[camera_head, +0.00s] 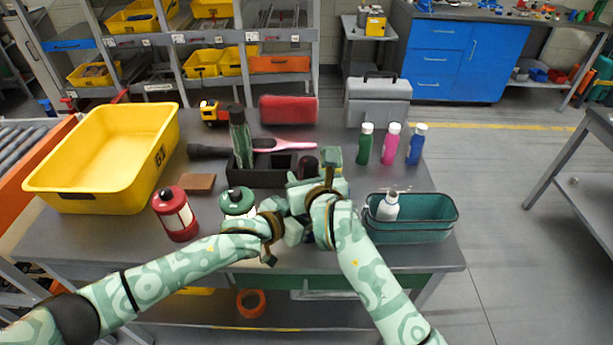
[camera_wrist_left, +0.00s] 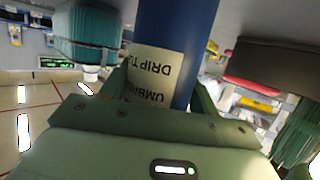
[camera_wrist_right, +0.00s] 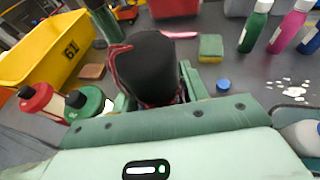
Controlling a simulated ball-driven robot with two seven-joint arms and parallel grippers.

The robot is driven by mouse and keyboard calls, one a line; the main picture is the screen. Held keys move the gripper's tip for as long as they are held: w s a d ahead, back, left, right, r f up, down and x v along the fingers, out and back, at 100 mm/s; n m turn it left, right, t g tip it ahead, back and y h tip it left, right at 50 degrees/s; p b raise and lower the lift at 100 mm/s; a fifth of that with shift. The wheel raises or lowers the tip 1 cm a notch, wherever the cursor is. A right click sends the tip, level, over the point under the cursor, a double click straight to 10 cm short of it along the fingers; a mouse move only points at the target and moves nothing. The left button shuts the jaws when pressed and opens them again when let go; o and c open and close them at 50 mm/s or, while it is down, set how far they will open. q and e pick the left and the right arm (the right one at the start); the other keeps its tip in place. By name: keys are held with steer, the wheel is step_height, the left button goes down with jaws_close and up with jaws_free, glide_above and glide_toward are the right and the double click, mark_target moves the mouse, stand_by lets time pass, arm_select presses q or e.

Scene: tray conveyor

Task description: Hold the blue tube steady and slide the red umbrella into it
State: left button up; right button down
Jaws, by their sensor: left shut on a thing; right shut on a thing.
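The blue tube (camera_wrist_left: 180,30) stands out between the fingers of my left gripper (camera_wrist_left: 165,92), which is shut on it. A white label with upside-down print is on the tube. My right gripper (camera_wrist_right: 158,92) is shut on a dark, rounded thing with red edging, apparently the umbrella (camera_wrist_right: 147,65); it looks mostly black in the right wrist view. In the head view a dark reddish top (camera_head: 307,165) shows just behind my right gripper (camera_head: 312,190). The two grippers are close together over the table's front. The tube's mouth and whether the umbrella is in it are hidden.
A yellow bin (camera_head: 70,182), a red canister (camera_head: 175,215) and a green-topped canister (camera_head: 237,203) stand left. A teal basket (camera_head: 430,234) holding a white bottle is right. Behind are a black organizer (camera_head: 243,176), a grey toolbox (camera_head: 378,100) and three bottles (camera_head: 391,145).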

steer(key=shift+f, duration=0.25)
steer(key=c, duration=0.7)
jaws_free()
steer(key=shift+o, duration=0.2)
steer(key=v, duration=1.2)
arm_select(q)
steer(key=o, duration=1.1)
steer(key=shift+a, duration=0.1)
